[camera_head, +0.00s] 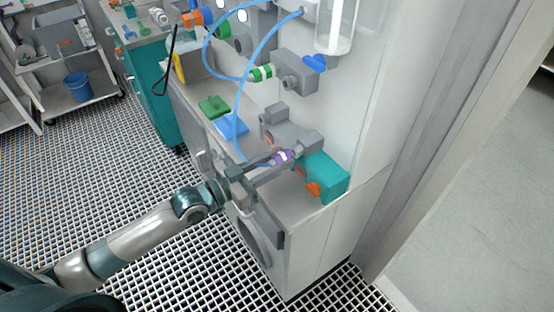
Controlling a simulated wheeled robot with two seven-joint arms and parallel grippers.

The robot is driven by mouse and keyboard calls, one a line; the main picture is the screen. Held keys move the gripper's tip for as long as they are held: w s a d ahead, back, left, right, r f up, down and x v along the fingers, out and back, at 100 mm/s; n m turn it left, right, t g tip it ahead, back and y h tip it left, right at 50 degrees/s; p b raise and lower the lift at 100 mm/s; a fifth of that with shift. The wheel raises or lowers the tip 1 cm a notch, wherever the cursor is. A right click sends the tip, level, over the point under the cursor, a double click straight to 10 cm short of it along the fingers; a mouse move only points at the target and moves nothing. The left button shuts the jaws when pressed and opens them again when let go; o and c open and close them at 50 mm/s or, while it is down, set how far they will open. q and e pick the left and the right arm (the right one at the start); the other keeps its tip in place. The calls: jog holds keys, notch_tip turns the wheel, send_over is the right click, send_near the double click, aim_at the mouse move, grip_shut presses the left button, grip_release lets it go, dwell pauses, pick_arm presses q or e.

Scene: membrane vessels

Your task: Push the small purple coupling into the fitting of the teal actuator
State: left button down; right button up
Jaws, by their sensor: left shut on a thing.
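The small purple coupling (283,156) has a pale band and sits at the end of a blue hose. My left gripper (268,166) is shut at the coupling's near end, where the hose meets it. The teal actuator (327,178) stands at the right end of the bench, with orange parts on its near side. A grey fitting (304,146) lies just right of the coupling, above and behind the teal body. The coupling points towards this fitting; I cannot tell whether they touch. My right gripper is not in view.
A green-banded coupling (262,73) on another blue hose is at a grey block (295,72) on the back panel. A green pad (214,106) and a blue pad (231,128) lie on the bench left of the gripper. A clear cylinder (335,30) hangs above.

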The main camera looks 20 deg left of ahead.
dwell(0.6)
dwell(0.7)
pick_arm(q)
jog(key=shift+w+d, duration=0.35)
jog(key=shift+w, duration=0.05)
dwell(0.4)
jog(key=c, duration=1.3)
grip_release()
